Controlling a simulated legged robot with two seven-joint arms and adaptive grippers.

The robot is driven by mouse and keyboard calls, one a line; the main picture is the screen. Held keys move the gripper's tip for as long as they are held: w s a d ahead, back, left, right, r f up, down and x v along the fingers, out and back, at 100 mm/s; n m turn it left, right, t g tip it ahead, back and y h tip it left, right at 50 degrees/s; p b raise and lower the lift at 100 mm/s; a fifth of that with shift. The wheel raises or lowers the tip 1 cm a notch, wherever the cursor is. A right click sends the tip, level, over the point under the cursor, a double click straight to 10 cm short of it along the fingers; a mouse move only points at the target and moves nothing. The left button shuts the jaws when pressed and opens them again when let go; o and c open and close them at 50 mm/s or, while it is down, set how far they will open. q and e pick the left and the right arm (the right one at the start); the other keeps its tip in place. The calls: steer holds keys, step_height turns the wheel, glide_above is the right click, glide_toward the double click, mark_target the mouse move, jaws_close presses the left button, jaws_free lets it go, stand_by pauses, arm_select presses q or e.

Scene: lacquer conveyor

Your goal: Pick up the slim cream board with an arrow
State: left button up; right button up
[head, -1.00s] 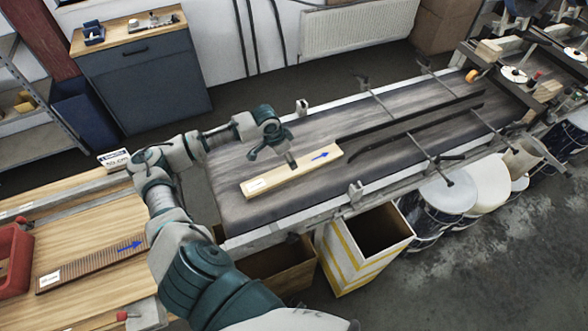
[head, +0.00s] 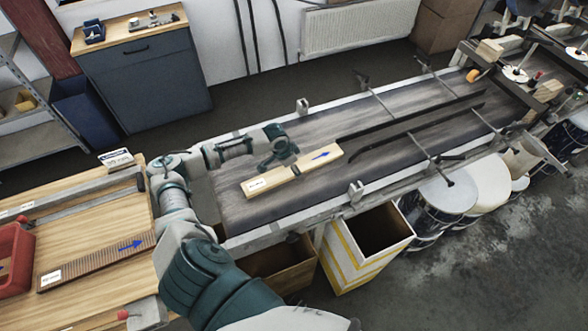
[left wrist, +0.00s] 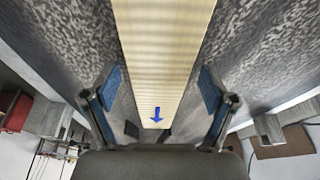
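The slim cream board (head: 318,160) lies flat on the grey conveyor belt, with a blue arrow near its right end and a white label at its left end. My left gripper (head: 292,166) is over the middle of the board in the head view. In the left wrist view the board (left wrist: 165,40) runs between the two fingers of my left gripper (left wrist: 163,88). The fingers are open, one on each side, with a small gap to each edge. The gripper hides part of the board's middle. My right gripper is not in view.
A brown ribbed board (head: 90,265) with a blue arrow lies on the wooden table at left, beside a red bin (head: 14,262). A yellow-striped box (head: 345,255) stands below the conveyor's near side.

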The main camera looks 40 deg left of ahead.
arm_select(q)
steer(key=c, duration=1.3)
step_height(320, 180, up, 8)
steer(key=shift+w, duration=0.1)
steer(key=shift+m, duration=0.4)
steer(key=x, duration=0.2)
steer(key=a+p+x, duration=0.1)
steer(key=x, duration=0.2)
steer(key=s+p+x, duration=0.1)
steer(key=x, duration=0.1)
steer(key=shift+a+f, duration=0.1)
steer(key=shift+f, duration=0.45)
